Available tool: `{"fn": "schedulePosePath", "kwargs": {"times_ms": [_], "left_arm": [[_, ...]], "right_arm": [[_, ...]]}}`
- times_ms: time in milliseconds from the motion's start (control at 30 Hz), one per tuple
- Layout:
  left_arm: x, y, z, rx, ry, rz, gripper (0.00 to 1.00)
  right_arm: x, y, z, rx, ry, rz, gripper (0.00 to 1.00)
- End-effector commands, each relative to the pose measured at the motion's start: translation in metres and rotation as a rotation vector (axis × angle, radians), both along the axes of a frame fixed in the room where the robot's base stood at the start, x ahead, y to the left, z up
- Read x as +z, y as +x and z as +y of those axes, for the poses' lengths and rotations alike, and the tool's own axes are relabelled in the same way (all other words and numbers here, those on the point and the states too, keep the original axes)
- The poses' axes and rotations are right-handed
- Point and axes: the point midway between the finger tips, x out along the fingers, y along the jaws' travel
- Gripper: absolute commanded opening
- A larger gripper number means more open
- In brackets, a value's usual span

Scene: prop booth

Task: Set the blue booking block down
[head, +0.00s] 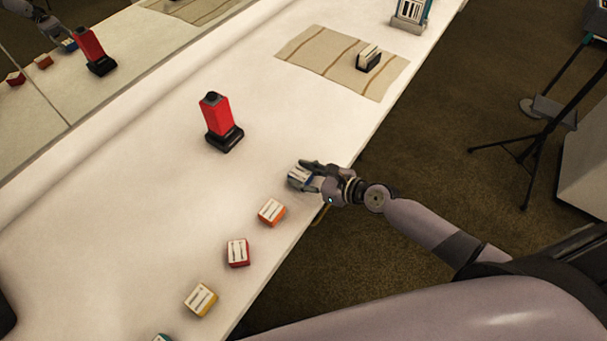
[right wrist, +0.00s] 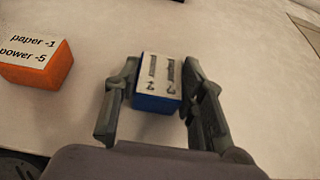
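The blue booking block (head: 298,178) has a pale printed top and lies at the end of my right gripper (head: 311,174), near the table's front edge. In the right wrist view the block (right wrist: 157,85) sits between the two fingertips of my right gripper (right wrist: 160,90), which appear to touch its two sides. The block looks level and at or very near the table top; I cannot tell if there is a gap under it. My left gripper is not clearly in view.
An orange block (head: 271,212), a red block (head: 238,252) and a yellow block (head: 201,299) lie in a row along the white table (head: 130,225). A red device on a black base (head: 219,120) stands behind. A mirror (head: 30,110) lines the back.

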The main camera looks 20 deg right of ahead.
Motion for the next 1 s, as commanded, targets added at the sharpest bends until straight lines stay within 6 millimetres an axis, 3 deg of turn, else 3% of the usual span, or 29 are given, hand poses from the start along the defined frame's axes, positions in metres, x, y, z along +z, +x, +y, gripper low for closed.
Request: {"fn": "schedulePosePath", "kwargs": {"times_ms": [300,667,1000], "left_arm": [[0.000,0.001,0.000,-0.001,0.000,-0.002,0.57],[0.006,0.002,-0.001,-0.002,-0.002,-0.004,0.57],[0.001,0.002,-0.001,-0.002,-0.002,-0.005,0.57]], "right_arm": [[0.000,0.000,0.000,0.000,-0.001,0.001,0.57],[0.007,0.000,0.000,0.001,-0.001,-0.001,0.57],[0.027,-0.049,-0.038,0.002,-0.004,0.002,0.57]]}}
